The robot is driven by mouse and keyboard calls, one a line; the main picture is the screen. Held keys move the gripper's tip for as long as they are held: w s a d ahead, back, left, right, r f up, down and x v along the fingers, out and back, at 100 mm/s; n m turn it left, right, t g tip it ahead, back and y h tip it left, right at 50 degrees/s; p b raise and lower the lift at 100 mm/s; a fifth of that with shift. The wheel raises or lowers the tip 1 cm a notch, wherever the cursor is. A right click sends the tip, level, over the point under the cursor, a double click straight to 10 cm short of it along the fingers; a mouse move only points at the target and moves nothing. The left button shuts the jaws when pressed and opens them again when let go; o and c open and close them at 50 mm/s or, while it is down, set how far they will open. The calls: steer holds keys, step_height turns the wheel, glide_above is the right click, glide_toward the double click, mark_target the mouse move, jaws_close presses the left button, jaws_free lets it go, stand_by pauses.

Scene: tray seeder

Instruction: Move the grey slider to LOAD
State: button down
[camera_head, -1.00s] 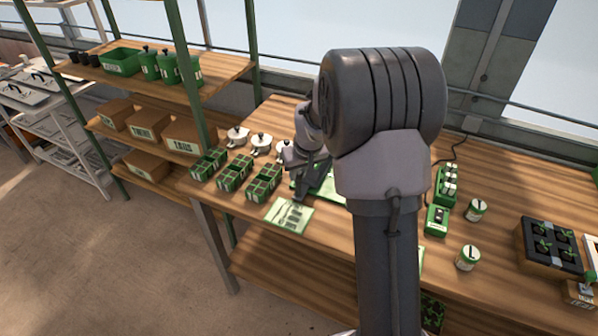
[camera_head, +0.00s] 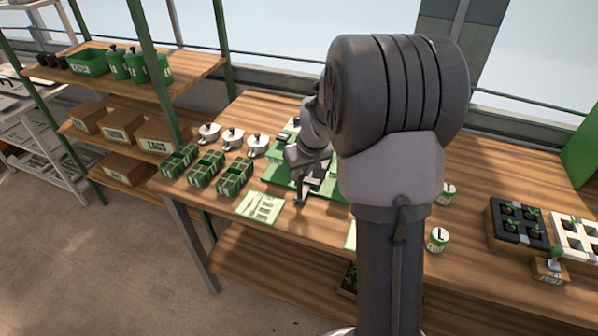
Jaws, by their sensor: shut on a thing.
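The tray seeder, a green machine with grey and white parts (camera_head: 273,168), stands on the wooden bench left of my arm's upright link. My gripper (camera_head: 302,195) is low at the seeder's front edge and appears shut on a small grey part, likely the grey slider. The slider itself is mostly hidden by my gripper and wrist. The LOAD mark cannot be made out at this size. My arm hides the seeder's right side.
A printed card (camera_head: 260,207) lies in front of the seeder. Green cell trays (camera_head: 205,172) and white lidded pots (camera_head: 232,138) stand to its left. A labelled can (camera_head: 437,240) and a black seedling tray (camera_head: 518,222) stand right of my arm.

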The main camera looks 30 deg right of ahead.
steer(key=c, duration=1.3)
jaws_free()
steer(key=shift+o, duration=0.2)
steer(key=shift+r, duration=0.1)
steer(key=d+p+v, duration=0.1)
steer(key=p+v, duration=0.4)
steer(key=v, duration=1.2)
steer(key=shift+a+p, duration=0.4)
steer(key=shift+a, duration=0.1)
steer(key=shift+s+r, duration=0.1)
steer(key=s+a+m+t+y+b, duration=0.1)
steer(key=s+a+m+y+b, duration=0.1)
steer(key=s+a, duration=1.8)
steer(key=a+m+b, duration=0.1)
steer(key=a+b, duration=0.1)
steer(key=shift+a+y, duration=0.25)
steer(key=shift+y, duration=0.05)
